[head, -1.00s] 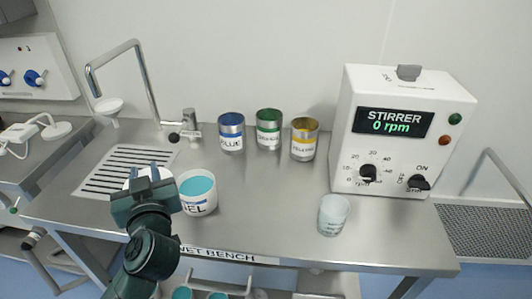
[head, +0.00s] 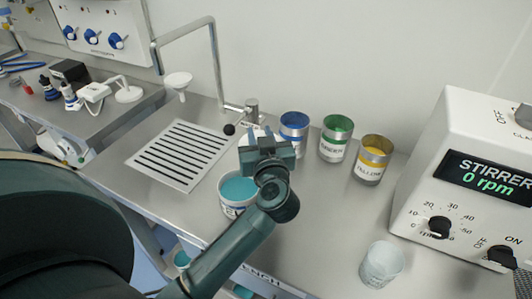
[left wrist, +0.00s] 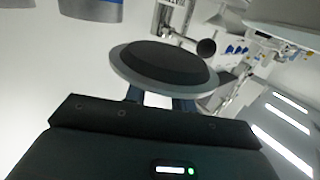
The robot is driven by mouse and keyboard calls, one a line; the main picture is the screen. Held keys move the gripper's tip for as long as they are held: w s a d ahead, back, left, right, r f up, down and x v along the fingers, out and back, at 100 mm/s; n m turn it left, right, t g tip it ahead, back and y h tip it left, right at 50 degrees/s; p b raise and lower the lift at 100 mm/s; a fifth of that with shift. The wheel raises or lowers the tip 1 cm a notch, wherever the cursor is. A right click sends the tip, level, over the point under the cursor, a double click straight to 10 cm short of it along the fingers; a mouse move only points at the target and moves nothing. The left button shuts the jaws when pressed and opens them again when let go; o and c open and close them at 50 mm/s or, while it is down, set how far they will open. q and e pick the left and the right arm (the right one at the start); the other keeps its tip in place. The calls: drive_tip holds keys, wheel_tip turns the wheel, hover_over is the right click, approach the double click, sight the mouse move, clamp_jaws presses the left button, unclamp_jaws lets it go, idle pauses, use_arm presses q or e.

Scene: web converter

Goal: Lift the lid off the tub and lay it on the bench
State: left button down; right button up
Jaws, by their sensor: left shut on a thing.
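The tub (head: 236,207) is white with teal contents and stands open on the steel bench (head: 310,215), partly behind my left arm. My left gripper (head: 262,134) is in the air just behind and right of the tub. It is shut on the lid (left wrist: 165,66), a round disc with a pale rim and dark middle in the left wrist view. In the head view the lid is mostly hidden behind the gripper, with only a white edge showing. My right gripper is not in view.
Blue (head: 294,140), green (head: 335,139) and yellow (head: 373,160) cans stand behind and right of my gripper. A stirrer (head: 463,190) and a small cup (head: 381,265) are at the right. A slotted drainer (head: 181,154) and a tap (head: 216,65) are at the left.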

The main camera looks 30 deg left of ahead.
use_arm(q)
wheel_tip(320, 180, down, 4)
drive_tip(key=shift+r+b, duration=0.25)
drive_tip(key=shift+b, duration=0.1)
drive_tip(key=shift+f, duration=0.25)
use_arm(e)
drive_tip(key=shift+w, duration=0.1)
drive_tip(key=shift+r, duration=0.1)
use_arm(q)
drive_tip(key=shift+f, duration=0.25)
drive_tip(key=c, duration=1.5)
unclamp_jaws()
drive_tip(key=o, duration=0.3)
drive_tip(key=shift+o, duration=0.2)
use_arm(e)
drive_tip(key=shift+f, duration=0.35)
